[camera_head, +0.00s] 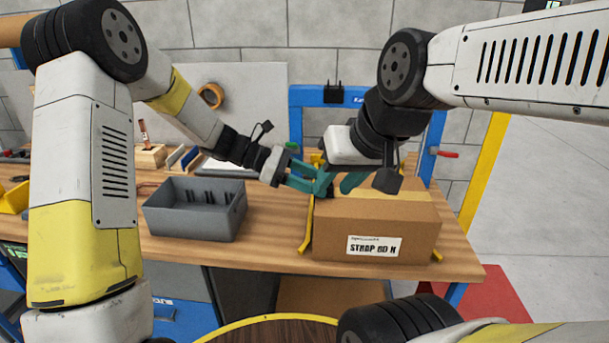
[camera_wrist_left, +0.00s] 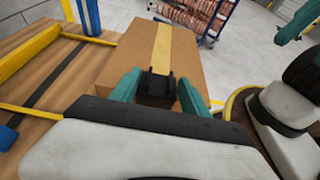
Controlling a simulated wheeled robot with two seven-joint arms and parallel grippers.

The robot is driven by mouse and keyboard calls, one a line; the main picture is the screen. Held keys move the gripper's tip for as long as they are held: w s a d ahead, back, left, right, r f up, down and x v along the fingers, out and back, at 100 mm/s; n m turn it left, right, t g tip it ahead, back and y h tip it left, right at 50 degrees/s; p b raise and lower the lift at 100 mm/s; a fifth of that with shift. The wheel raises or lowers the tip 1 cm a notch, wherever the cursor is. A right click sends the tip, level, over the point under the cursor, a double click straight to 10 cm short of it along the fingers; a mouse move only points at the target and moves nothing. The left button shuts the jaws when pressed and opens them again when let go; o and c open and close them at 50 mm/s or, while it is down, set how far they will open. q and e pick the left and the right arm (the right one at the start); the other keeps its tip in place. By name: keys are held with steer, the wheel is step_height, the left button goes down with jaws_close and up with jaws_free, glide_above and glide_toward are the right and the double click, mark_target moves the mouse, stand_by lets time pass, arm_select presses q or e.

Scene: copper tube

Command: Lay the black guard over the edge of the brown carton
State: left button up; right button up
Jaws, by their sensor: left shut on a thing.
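The brown carton (camera_head: 376,228) stands on the workbench with a tape strip along its top and a white label on its front. In the left wrist view the carton (camera_wrist_left: 118,62) lies just beyond my left fingers. My left gripper (camera_head: 322,184) is shut on the black guard (camera_wrist_left: 157,83), at the carton's near top edge in that wrist view. I cannot tell whether the guard touches the carton. In the head view the guard is mostly hidden by the grippers. My right gripper (camera_head: 352,183) hangs over the carton's top; its opening is hidden.
A grey bin (camera_head: 194,222) with several black pieces stands left of the carton. Yellow straps or bars (camera_head: 306,232) lie beside the carton. A blue frame (camera_head: 436,130) stands behind the bench. Bare bench top (camera_head: 275,225) shows between bin and carton.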

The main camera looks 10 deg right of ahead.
arm_select(q)
steer(key=o, duration=1.4)
steer(key=shift+o, duration=0.2)
steer(key=v, duration=0.7)
steer(key=s+a+r+m+t+y, duration=0.2)
steer(key=s+a+m+t+y, duration=0.1)
steer(key=s+a+m, duration=0.2)
steer(key=s+a+r+m+t+y, duration=0.3)
steer(key=s+a, duration=0.4)
steer(key=a, duration=0.3)
steer(key=s+a+r+m+t+y, duration=0.2)
steer(key=s+a+m+t+y, duration=0.1)
steer(key=s+a+m, duration=0.4)
steer(key=shift+a+r+t+y, duration=0.35)
steer(key=shift+a+t+y, duration=0.1)
steer(key=shift+y, duration=0.35)
